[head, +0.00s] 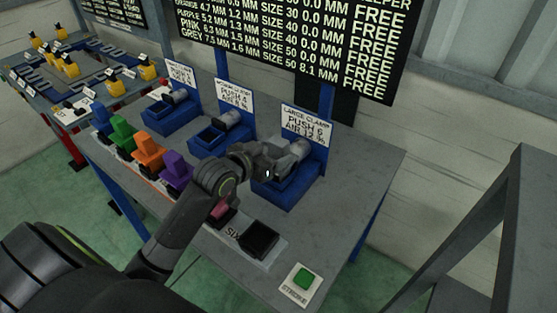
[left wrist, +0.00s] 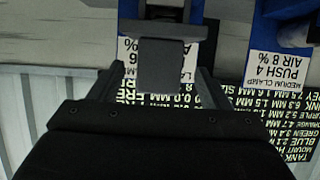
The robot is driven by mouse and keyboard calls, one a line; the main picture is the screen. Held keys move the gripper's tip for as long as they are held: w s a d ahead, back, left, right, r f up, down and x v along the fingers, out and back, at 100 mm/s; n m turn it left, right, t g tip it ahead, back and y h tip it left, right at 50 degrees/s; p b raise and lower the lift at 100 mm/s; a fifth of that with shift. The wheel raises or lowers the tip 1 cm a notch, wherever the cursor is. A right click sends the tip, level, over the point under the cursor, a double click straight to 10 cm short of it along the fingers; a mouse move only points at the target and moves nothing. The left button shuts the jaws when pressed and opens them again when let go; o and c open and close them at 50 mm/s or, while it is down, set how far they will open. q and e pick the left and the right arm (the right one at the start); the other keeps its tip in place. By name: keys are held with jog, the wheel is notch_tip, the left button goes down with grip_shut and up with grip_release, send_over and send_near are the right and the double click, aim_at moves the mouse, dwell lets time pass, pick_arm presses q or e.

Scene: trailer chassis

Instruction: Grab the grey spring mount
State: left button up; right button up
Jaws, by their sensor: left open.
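The grey spring mount (left wrist: 163,65) appears in the left wrist view as a grey block with a wider plate above it. It stands between the two fingers of my left gripper (left wrist: 162,82), which is open; I cannot tell if either finger touches it. In the head view my left gripper (head: 268,160) is at the large clamp (head: 290,190), a blue tray with a grey cylinder at its back. There the gripper and wrist cover the mount, and I cannot make it out clearly. My right gripper is not in view.
Blue, green, orange and purple mounts (head: 174,170) line the table's front, with a pink one (head: 222,212) partly behind my arm. A dark empty-looking tray (head: 258,238) and a green button (head: 302,280) lie to the right. The medium clamp (head: 215,132) is left of my gripper.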

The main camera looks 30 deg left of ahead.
aim_at(275, 152)
pick_arm(q)
jog(key=shift+p+x, duration=0.4)
jog(key=shift+x, duration=1.7)
jog(key=shift+s, duration=0.1)
jog(key=shift+c, duration=0.4)
grip_shut()
